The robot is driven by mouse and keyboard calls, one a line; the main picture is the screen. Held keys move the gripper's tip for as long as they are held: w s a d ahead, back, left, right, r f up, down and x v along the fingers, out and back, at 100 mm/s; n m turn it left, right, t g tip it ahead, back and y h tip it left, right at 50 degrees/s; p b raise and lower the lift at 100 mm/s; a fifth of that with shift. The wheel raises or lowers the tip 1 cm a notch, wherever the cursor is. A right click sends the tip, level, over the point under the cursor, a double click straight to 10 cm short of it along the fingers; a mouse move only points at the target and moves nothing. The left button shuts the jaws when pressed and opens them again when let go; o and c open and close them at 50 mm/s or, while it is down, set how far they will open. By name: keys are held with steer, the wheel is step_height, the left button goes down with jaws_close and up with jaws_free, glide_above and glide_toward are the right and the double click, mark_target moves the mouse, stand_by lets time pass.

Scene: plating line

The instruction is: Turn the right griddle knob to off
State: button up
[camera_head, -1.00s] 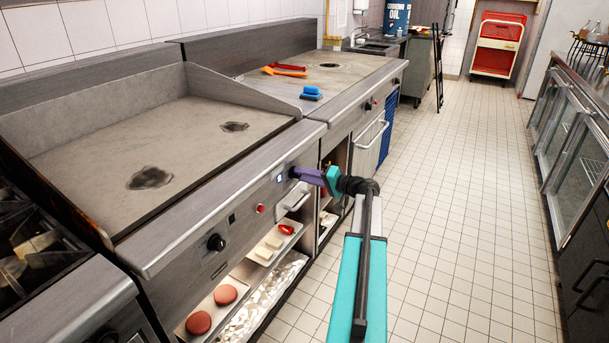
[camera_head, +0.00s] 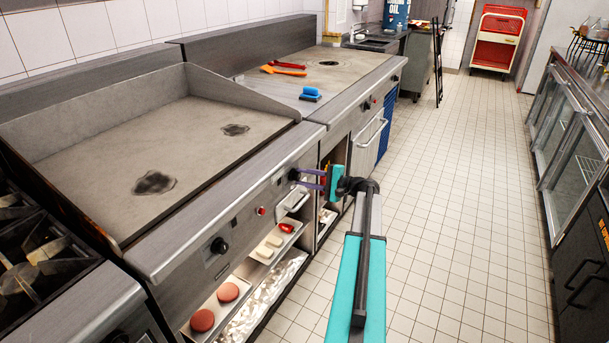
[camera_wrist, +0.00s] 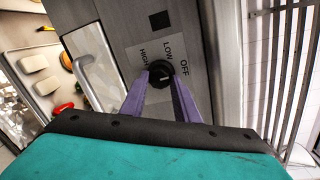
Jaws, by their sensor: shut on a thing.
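The right griddle knob (camera_head: 293,175) is a small black dial on the steel front panel. In the wrist view the knob (camera_wrist: 160,74) sits on a pale label marked HIGH, LOW and OFF, with OFF on the right. My gripper (camera_head: 299,178) has its two purple fingers reaching to the panel. In the wrist view my gripper (camera_wrist: 160,80) is shut on the knob, one finger on each side. The knob's pointer is too small to read surely.
The left griddle knob (camera_head: 219,245) and a red light (camera_head: 262,211) are on the same panel. Shelves below hold trays of food. The tiled aisle (camera_head: 450,210) is clear.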

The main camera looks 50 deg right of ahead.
steer(key=shift+m, duration=0.4)
steer(key=o, duration=1)
steer(key=shift+o, duration=0.2)
steer(key=shift+s, duration=0.15)
steer(key=v, duration=1.3)
steer(key=shift+s+d+b, duration=0.15)
steer(key=shift+s+b, duration=0.15)
steer(key=shift+b, duration=0.15)
